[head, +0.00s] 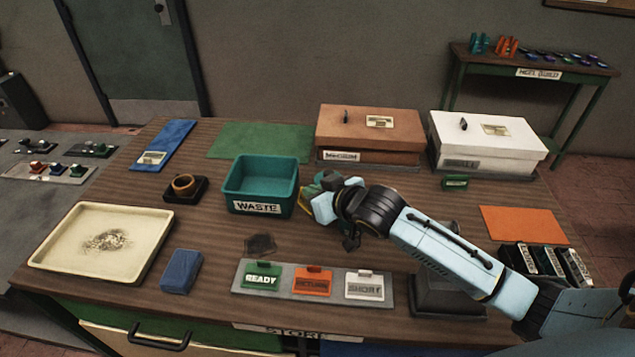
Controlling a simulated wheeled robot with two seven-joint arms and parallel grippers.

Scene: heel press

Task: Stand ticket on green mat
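The green mat (262,141) lies flat and bare at the back of the table, behind the teal waste bin. Three tickets stand in a grey rack (238,277) at the front: a green READY ticket (262,281), an orange RETURN ticket (313,284) and a white SHORT ticket (364,289). My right gripper (318,200) is just right of the waste bin, behind the rack and away from the tickets. Its fingers are partly hidden by its own wrist, so I cannot tell whether it is open or holds anything. My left gripper is out of view.
The waste bin (261,207) stands between the rack and the green mat. A brown box (368,138) and a white box (487,143) stand at the back right. A blue mat (172,137), a cream tray (55,258) and a blue block (181,271) lie left.

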